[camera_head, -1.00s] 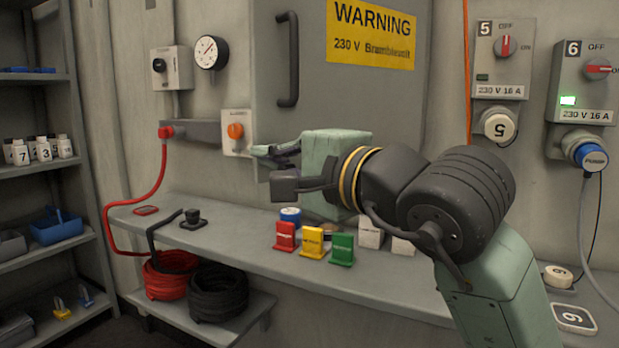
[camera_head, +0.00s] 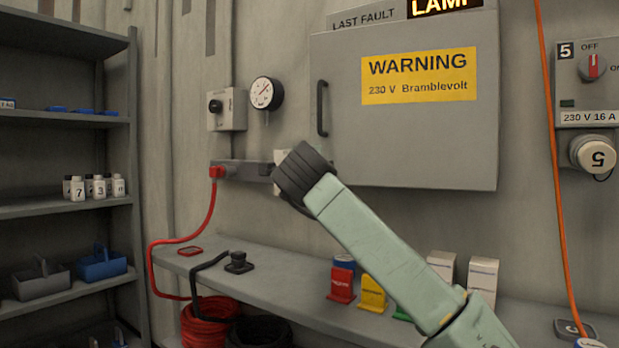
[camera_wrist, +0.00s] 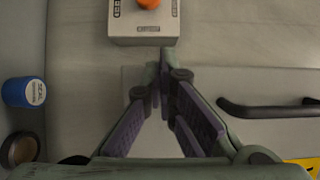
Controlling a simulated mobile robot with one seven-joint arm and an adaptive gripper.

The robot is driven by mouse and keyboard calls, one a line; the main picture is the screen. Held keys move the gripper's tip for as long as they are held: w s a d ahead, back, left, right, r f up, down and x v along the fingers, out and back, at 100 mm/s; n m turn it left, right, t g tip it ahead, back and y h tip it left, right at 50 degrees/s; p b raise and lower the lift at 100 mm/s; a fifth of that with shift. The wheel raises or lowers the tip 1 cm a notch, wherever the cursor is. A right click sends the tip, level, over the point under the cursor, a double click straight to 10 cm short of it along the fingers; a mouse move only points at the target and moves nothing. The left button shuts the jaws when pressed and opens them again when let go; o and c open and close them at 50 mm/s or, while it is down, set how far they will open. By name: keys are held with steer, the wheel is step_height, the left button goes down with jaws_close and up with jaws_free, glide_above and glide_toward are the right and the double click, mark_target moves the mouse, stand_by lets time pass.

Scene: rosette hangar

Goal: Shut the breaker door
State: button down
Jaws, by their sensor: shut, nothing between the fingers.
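The breaker door (camera_head: 430,135) is a grey panel with a yellow warning label and a dark bar handle (camera_head: 320,108) on its left side. It looks about flush with its cabinet, but I cannot tell whether a gap remains. In the wrist view the handle (camera_wrist: 268,109) lies to the right of my gripper (camera_wrist: 160,72), apart from it. My gripper is shut and empty, its fingertips together just below the grey box with the orange knob (camera_wrist: 149,4). In the head view my arm's dark wrist hides the gripper, left of the door's lower left corner.
A shelf below carries a red block (camera_head: 341,285), a yellow block (camera_head: 373,293) and white boxes (camera_head: 481,278). A red cable (camera_head: 182,240) hangs at the left. A gauge (camera_head: 266,93) is left of the door, and a storage rack (camera_head: 70,210) stands far left.

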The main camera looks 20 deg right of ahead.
steer(key=w+d+m+g+h, duration=0.1)
steer(key=w+d+m+h, duration=0.1)
steer(key=w+d+h, duration=0.1)
steer(key=shift+w+d+r+g, duration=0.15)
steer(key=shift+w+d+g, duration=0.15)
steer(key=shift+w+d, duration=0.65)
steer(key=shift+s+d, duration=0.1)
steer(key=shift+d, duration=0.05)
